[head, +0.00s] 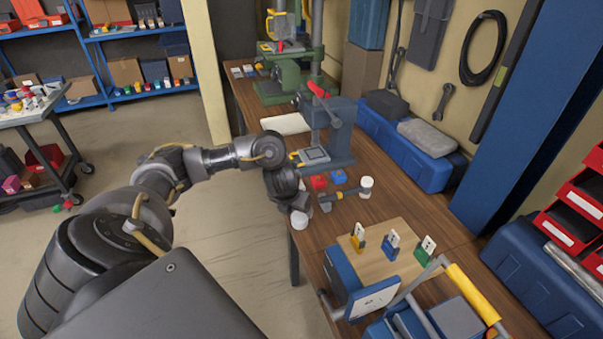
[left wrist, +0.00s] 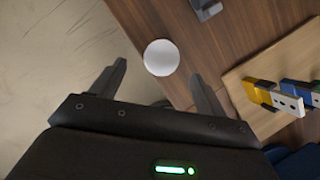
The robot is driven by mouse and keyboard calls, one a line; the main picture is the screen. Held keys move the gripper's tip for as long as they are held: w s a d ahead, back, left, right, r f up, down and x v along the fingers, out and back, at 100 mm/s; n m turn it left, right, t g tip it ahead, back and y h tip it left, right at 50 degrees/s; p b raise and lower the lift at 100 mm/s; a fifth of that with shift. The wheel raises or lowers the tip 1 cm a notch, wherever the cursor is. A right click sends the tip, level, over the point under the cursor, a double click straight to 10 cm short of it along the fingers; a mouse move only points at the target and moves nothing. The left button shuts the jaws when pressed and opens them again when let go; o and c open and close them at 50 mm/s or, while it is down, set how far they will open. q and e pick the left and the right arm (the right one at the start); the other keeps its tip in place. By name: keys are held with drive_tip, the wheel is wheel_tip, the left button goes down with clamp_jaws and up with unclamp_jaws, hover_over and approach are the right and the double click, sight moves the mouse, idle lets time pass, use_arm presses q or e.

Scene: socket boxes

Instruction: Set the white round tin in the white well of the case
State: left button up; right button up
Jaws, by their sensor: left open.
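The white round tin (head: 300,219) stands near the left edge of the workbench, just below my left gripper (head: 293,203) in the head view. In the left wrist view the tin (left wrist: 161,57) shows as a plain white disc. My left gripper (left wrist: 160,69) is open there, with one finger on each side of the tin as seen from the camera; neither finger visibly touches it. How deep the fingers reach is unclear. A blue case-like box with a white plate (head: 372,299) is at the bench's near edge; I cannot make out a white well. My right gripper is out of view.
A wooden board (head: 385,255) holds yellow, blue and green clips with white tags. A white-headed mallet (head: 366,187) and red and blue blocks lie beyond the tin. A green drill press (head: 285,90) stands farther back. A yellow-handled carrier (head: 473,292) is at near right.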

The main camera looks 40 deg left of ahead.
sight(300, 215)
use_arm(q)
drive_tip(key=shift+x, duration=0.9)
drive_tip(key=shift+w+a+f, duration=0.1)
drive_tip(key=shift+a+f, duration=0.05)
drive_tip(key=shift+f, duration=0.15)
drive_tip(key=shift+w, duration=0.15)
drive_tip(key=shift+f, duration=0.25)
drive_tip(key=x, duration=0.4)
drive_tip(key=shift+w+f, duration=0.25)
drive_tip(key=shift+f, duration=0.1)
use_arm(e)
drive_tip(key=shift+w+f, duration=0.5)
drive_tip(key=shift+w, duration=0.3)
use_arm(q)
drive_tip(key=shift+r, duration=0.1)
drive_tip(key=c, duration=1.2)
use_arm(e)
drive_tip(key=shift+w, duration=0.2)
